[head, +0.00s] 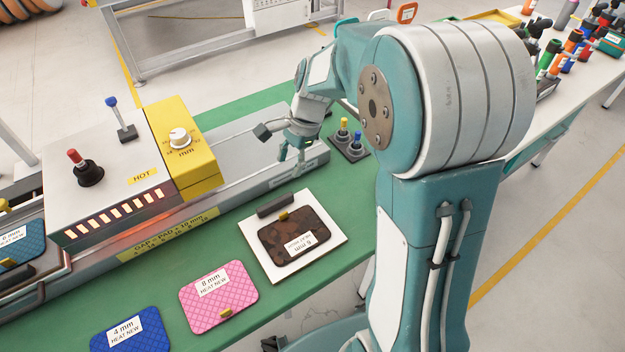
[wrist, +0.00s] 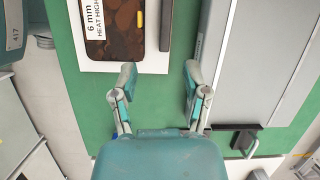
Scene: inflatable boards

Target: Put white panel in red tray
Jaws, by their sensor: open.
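A square white panel (head: 303,198) lies on the green bench top, with a mottled brown pad (head: 268,240) on it. In the wrist view the white panel (wrist: 178,30) shows at the top, just beyond my fingertips, and the pad's label reads 6 mm. A black bar (head: 276,205) lies along the panel's far side, and a small yellow tab is beside it. My gripper (head: 294,162) is open and empty, above the bench on the panel's far side. It also shows in the wrist view (wrist: 160,70). I cannot make out a red tray in either view.
A pink 8 mm pad (head: 205,312) and a blue 4 mm pad (head: 125,338) lie left of the panel. A machine with a yellow dial box (head: 178,170) stands behind them. A small holder with yellow and blue knobs (head: 349,150) stands beyond the panel.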

